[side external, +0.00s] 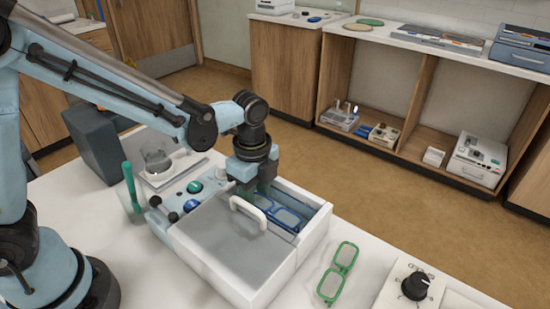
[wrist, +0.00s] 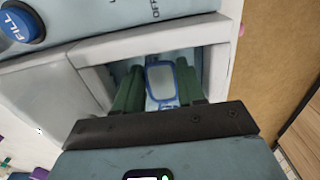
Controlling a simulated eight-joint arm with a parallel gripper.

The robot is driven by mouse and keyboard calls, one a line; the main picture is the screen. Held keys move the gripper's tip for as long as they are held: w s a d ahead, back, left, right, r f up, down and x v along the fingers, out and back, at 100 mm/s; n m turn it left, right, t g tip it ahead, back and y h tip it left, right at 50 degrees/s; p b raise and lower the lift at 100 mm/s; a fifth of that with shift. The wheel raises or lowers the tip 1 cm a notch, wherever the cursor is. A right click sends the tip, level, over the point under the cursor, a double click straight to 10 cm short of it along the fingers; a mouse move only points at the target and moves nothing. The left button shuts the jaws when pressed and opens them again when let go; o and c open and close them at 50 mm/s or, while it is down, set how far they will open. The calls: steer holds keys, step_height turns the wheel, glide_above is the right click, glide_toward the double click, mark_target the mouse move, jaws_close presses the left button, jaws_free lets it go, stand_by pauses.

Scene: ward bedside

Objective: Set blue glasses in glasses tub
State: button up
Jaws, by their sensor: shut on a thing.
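The blue glasses (side external: 287,216) are at the open end of a white, box-shaped tub (side external: 314,243), low between its walls. In the wrist view one blue-rimmed lens (wrist: 166,101) shows between my green fingers. My gripper (side external: 262,188) reaches down into the opening from above and is shut on the glasses. In the wrist view my gripper (wrist: 158,82) is inside the white rim. Whether the glasses touch the tub's floor is hidden. A grey lid (side external: 222,246) with a white handle (side external: 246,211) covers the near-left part of the tub.
Green glasses (side external: 338,272) lie on the white table right of the tub. A black dial (side external: 415,286) stands farther right. Knobs and buttons, including a teal button (side external: 195,187), line the tub's left side. A glass beaker (side external: 157,161) stands behind them.

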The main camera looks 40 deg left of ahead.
steer(key=shift+f, duration=0.35)
stand_by(0.3)
steer(key=o, duration=1.2)
steer(key=shift+o, duration=0.2)
steer(key=shift+w+r, duration=0.1)
steer(key=shift+r, duration=1.15)
steer(key=shift+o, duration=0.7)
steer(key=shift+r, duration=2.75)
